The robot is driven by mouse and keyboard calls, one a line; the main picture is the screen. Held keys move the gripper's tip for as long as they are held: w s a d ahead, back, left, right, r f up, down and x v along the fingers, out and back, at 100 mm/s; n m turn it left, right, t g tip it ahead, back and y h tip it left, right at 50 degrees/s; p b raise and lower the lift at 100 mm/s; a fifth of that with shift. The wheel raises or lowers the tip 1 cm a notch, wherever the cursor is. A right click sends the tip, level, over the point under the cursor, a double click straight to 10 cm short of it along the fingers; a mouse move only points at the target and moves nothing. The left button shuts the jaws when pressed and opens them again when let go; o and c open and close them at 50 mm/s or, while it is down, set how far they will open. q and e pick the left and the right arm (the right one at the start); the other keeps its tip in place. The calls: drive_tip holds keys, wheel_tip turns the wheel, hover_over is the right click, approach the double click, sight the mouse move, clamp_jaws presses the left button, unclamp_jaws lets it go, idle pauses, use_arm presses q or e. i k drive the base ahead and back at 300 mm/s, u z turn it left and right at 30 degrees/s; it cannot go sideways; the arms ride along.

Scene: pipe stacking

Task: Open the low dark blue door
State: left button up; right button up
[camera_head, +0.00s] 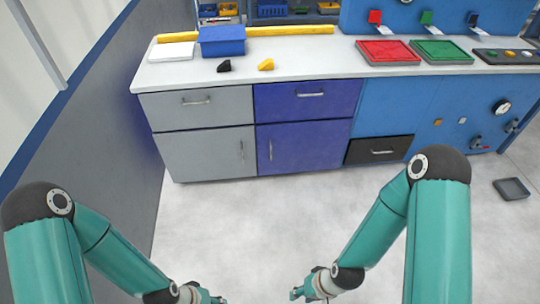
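The low dark blue door (308,147) is in the cabinet below the workbench, under a dark blue drawer (318,103). It looks shut. Its upright metal handle (270,150) is near its left edge. My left gripper (208,298) is at the bottom edge of the picture, partly cut off. My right gripper (300,293) is at the bottom, to the right of the left one. Both are well in front of the door, apart from it. The fingers are too small to tell whether they are open or shut.
A grey door (200,155) and grey drawer (198,105) are left of the blue ones. A dark drawer (379,149) is at the right. A grey wall (95,130) stands along the left. A dark tray (511,188) lies on the floor at right. The floor before the door is clear.

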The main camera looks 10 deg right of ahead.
sight(287, 147)
drive_tip(key=u, duration=0.25)
drive_tip(key=i, duration=1.9)
drive_tip(key=z, duration=0.8)
drive_tip(key=k, duration=0.8)
drive_tip(key=z, duration=0.15)
drive_tip(key=i, duration=0.85)
drive_tip(key=u, duration=0.1)
